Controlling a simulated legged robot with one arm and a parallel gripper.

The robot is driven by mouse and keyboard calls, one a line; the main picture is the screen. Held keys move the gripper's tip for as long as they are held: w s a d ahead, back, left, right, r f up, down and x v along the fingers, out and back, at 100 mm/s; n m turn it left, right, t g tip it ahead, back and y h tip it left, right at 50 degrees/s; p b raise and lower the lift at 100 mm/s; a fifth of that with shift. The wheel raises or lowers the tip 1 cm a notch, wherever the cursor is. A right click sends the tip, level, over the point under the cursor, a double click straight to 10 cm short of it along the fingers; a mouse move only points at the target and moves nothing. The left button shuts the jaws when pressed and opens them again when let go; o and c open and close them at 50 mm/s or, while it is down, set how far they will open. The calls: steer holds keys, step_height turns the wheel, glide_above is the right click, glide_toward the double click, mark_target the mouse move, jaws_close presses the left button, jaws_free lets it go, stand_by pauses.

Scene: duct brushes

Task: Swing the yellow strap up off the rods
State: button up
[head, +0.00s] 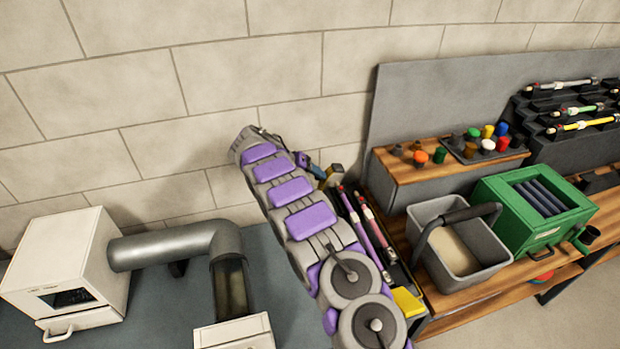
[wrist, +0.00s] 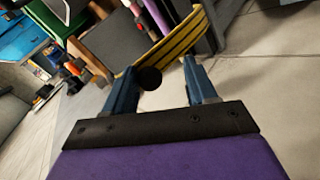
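The yellow strap (wrist: 165,45) with dark stripes runs slanting across the wrist view, just beyond my fingertips. A black round knob (wrist: 149,78) shows at its near edge, between my fingers. The pink, purple and white rods (wrist: 160,14) lie behind the strap. In the head view the rods (head: 374,232) lie in a dark holder on the bench, right of my arm. My gripper (wrist: 158,66) is open, its two blue fingers apart near the strap and knob. Whether they touch the strap I cannot tell. In the head view my arm mostly hides the gripper and strap.
A grey bucket (head: 420,213) with a dark handle and a green box (head: 490,210) stand on the wooden bench to the right. Colored caps (head: 487,144) sit behind them. A bent grey duct (head: 175,247) and white box (head: 60,265) are at left. The wall is close behind.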

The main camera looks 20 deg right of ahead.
steer(key=p+v, duration=1.3)
steer(key=v, duration=0.4)
steer(key=shift+w+a, duration=0.2)
steer(key=shift+a, duration=0.05)
stand_by(0.4)
steer(key=shift+r, duration=0.15)
